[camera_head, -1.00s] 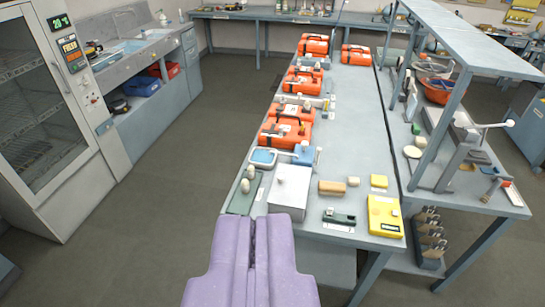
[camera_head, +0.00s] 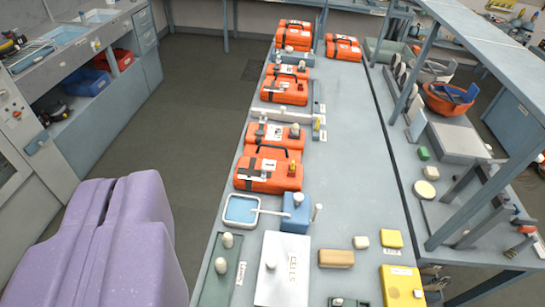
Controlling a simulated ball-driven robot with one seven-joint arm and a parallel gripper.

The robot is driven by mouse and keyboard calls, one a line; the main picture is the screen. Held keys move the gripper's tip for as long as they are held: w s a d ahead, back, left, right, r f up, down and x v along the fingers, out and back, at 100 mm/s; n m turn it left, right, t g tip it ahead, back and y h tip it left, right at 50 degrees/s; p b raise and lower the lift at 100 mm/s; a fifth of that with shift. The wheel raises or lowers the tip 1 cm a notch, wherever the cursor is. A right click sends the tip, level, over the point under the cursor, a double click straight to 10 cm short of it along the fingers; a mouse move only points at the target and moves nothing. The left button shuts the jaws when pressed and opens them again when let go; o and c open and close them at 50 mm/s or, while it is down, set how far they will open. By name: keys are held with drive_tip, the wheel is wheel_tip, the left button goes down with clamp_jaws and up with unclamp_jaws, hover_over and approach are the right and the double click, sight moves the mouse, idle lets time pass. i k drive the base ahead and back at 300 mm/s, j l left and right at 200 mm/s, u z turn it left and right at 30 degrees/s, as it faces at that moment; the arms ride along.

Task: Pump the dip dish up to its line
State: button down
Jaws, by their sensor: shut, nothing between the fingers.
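The dip dish (camera_head: 241,209) is a small square tray with a pale rim and blue inside, on the bench near its left edge. A thin pale spout joins it to a blue pump block (camera_head: 295,213) with a rounded white knob (camera_head: 298,199) on top. A short pale lever (camera_head: 317,212) stands at the block's right. The dish's line and its liquid level are too small to make out. My gripper (camera_head: 116,187), pale purple, is shut and empty at the lower left of the picture, over the floor side, apart from the dish and pump.
A white lidded box (camera_head: 283,272) and a dark green tray (camera_head: 221,270) with pale knobs stand in front of the dish. Orange cases (camera_head: 268,172) line the bench behind it. A tan block (camera_head: 336,258) and a yellow box (camera_head: 403,287) lie right. The bench's middle right is clear.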

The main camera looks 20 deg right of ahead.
sight(298, 196)
drive_tip(key=i+l+u, duration=0.1)
drive_tip(key=i, duration=0.3)
drive_tip(key=i+l, duration=0.2)
drive_tip(key=i, duration=0.15)
drive_tip(key=i+l+u, duration=0.15)
drive_tip(key=i, duration=0.25)
